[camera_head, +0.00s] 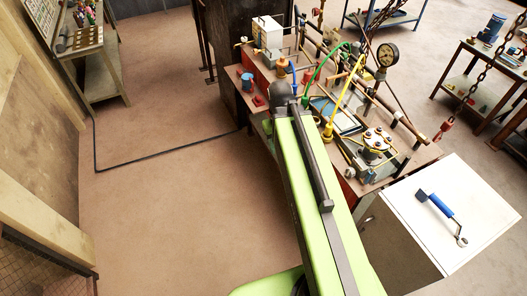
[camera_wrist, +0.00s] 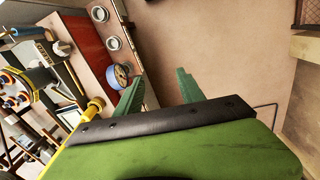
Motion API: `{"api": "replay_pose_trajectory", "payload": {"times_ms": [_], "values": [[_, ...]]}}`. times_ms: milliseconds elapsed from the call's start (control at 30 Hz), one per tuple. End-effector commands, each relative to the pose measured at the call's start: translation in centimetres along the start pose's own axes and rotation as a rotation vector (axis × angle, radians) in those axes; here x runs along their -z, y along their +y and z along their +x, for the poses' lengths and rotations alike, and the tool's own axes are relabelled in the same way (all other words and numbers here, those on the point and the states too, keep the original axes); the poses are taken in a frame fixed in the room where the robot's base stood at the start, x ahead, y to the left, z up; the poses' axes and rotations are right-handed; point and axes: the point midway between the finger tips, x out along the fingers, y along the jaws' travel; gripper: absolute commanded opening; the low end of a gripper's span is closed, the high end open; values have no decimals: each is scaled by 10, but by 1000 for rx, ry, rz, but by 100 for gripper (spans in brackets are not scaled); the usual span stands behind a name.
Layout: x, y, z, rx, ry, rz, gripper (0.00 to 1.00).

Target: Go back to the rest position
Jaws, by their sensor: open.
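My gripper (camera_wrist: 160,92) shows in the wrist view with its two green fingers apart and nothing between them. Beyond the fingers lie the bare brown floor and the edge of a workbench. A blue round part (camera_wrist: 117,76) on the bench edge sits just left of the left finger; I cannot tell whether they touch.
The workbench (camera_head: 262,127) carries pipes, a pressure gauge (camera_head: 388,55), a flanged fitting (camera_head: 376,143) and a yellow hose. A white cabinet (camera_head: 405,230) with a blue-handled tool (camera_head: 441,206) stands at right. Chains hang at right. Floor at left (camera_head: 170,200) is clear except for a dark cable.

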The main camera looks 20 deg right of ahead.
Motion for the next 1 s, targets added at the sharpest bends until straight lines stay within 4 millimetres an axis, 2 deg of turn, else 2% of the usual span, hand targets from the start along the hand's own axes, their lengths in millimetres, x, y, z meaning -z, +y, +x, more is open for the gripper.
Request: {"api": "replay_pose_trajectory", "payload": {"times_ms": [33, 100, 133, 267, 500, 567, 667, 767, 900, 1000], "values": [[1, -38, -2, 19, 3, -8, 46], [1, -74, -4, 41, 4, 2, 46], [1, -84, -5, 48, 4, 5, 46], [0, -97, -5, 60, 3, 16, 46], [0, -97, -5, 60, 3, 17, 46], [0, -97, 1, 60, 3, 17, 46], [0, -98, 22, 60, 3, 17, 46], [0, -100, 59, 60, 3, 17, 46], [0, -104, 122, 60, 3, 17, 46], [1, -106, 158, 59, 3, 17, 46]]}}
